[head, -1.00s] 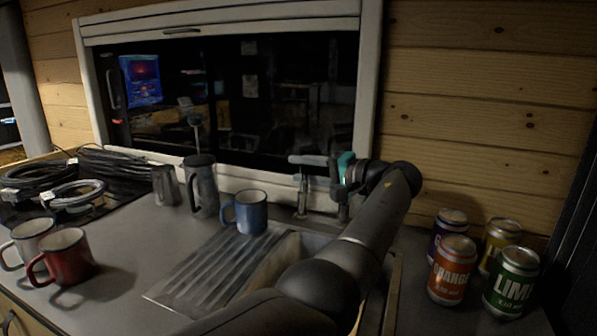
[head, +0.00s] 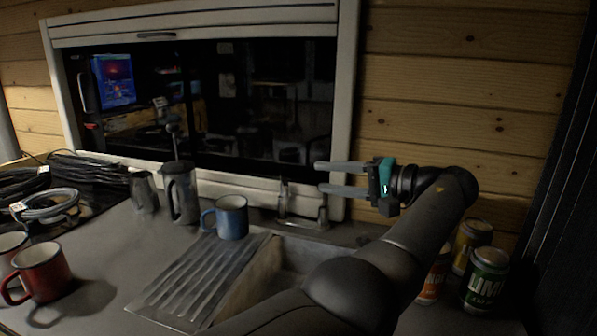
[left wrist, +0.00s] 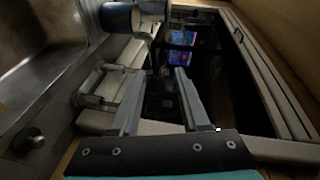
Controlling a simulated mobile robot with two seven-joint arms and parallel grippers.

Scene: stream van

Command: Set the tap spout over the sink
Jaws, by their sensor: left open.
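The metal tap (head: 284,200) stands at the back edge of the sink (head: 268,262), just below the window frame. Its low part runs to the right along the counter; I cannot tell exactly how far the spout reaches over the basin. The tap also shows in the left wrist view (left wrist: 98,88), with the sink (left wrist: 35,45) at the upper left. My left gripper (head: 319,177) is open and empty, above and to the right of the tap, fingers pointing left. Its fingers also show in the left wrist view (left wrist: 156,80), with the tap beside them. My right gripper is not in view.
A blue mug (head: 231,217) stands behind the ribbed drainboard (head: 205,275), near a press pot (head: 181,192) and metal jug (head: 144,192). A red mug (head: 42,272) is at front left, cables (head: 50,206) behind. Several cans (head: 486,280) stand at the right.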

